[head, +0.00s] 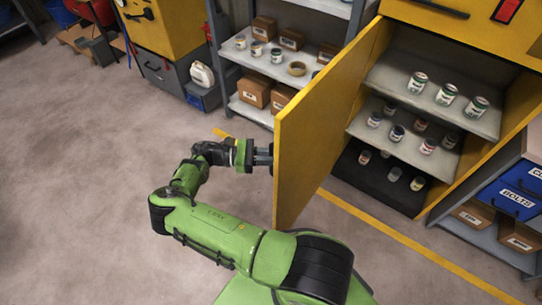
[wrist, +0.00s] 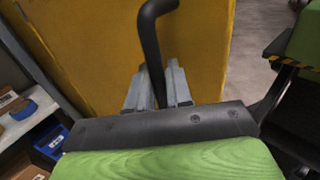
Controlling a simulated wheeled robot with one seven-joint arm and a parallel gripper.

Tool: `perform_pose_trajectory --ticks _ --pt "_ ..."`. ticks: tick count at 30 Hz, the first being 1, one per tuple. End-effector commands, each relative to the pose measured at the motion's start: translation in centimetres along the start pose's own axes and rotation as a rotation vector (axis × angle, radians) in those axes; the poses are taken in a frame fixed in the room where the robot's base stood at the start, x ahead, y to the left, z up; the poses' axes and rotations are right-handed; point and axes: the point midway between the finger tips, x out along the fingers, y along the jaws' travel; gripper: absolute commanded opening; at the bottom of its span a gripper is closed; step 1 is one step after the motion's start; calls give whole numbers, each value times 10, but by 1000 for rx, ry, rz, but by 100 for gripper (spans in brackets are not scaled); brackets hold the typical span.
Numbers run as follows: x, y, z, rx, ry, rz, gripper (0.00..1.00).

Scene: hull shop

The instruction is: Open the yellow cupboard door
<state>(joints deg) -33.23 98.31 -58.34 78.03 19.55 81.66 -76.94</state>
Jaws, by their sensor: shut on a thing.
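The yellow cupboard door (head: 325,115) stands wide open, swung out to the left of the cupboard in the head view. Several cans stand on the cupboard's inner shelves (head: 430,101). My gripper (head: 268,156) is at the outer face of the door, its fingertips partly hidden by the door's edge in the head view. In the wrist view the grey fingers (wrist: 158,88) are shut on the black door handle (wrist: 150,40), one on each side of its bar. The yellow door panel (wrist: 205,50) fills much of that view behind the handle.
A grey shelf rack (head: 239,57) with cartons and cans stands behind the door. Blue bins (head: 510,194) stand right of the cupboard. A yellow floor line (head: 400,238) runs in front. The concrete floor (head: 80,190) at left is clear.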

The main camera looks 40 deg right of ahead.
Motion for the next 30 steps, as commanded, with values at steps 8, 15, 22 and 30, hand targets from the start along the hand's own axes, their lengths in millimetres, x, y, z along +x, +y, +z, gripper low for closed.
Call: perform_pose_trajectory --ticks 8,15,22,30 --pt "-1 0 -2 -8 2 2 0" --pt "-1 0 -1 -5 2 2 34" --pt "-2 0 -1 -2 1 2 34" --pt "-55 1 -2 -2 2 9 34"
